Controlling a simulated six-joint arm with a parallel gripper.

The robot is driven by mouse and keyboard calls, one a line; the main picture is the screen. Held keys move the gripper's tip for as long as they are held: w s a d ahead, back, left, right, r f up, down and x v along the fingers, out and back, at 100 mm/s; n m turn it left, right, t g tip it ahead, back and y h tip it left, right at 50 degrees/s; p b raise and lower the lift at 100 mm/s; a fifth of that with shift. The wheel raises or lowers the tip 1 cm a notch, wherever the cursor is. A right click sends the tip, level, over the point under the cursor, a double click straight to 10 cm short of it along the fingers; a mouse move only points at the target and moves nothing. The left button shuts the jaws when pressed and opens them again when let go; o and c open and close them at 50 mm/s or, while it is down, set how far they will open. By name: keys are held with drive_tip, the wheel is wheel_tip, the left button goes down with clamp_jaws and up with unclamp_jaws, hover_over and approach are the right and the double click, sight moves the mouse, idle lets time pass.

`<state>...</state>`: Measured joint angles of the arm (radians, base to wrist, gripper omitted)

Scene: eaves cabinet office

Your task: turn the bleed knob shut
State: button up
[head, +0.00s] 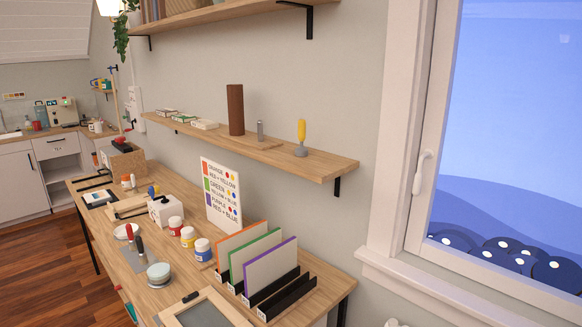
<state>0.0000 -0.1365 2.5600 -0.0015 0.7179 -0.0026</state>
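I cannot pick out a bleed knob for certain in the head view. A white box (166,211) on the long wooden table has a small dark round part on it, too small to make out. My gripper is not in view.
The wooden table (185,268) carries paint jars (189,237), a colour chart (221,196), coloured panels in a rack (262,262) and a framed board (205,312). Shelves (280,160) overhang it. The window sill (440,290) juts out at right. Wooden floor (40,260) is clear at left.

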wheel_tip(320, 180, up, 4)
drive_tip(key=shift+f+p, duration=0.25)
drive_tip(key=shift+p, duration=0.8)
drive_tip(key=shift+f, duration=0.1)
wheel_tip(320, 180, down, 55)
drive_tip(key=b, duration=5.5)
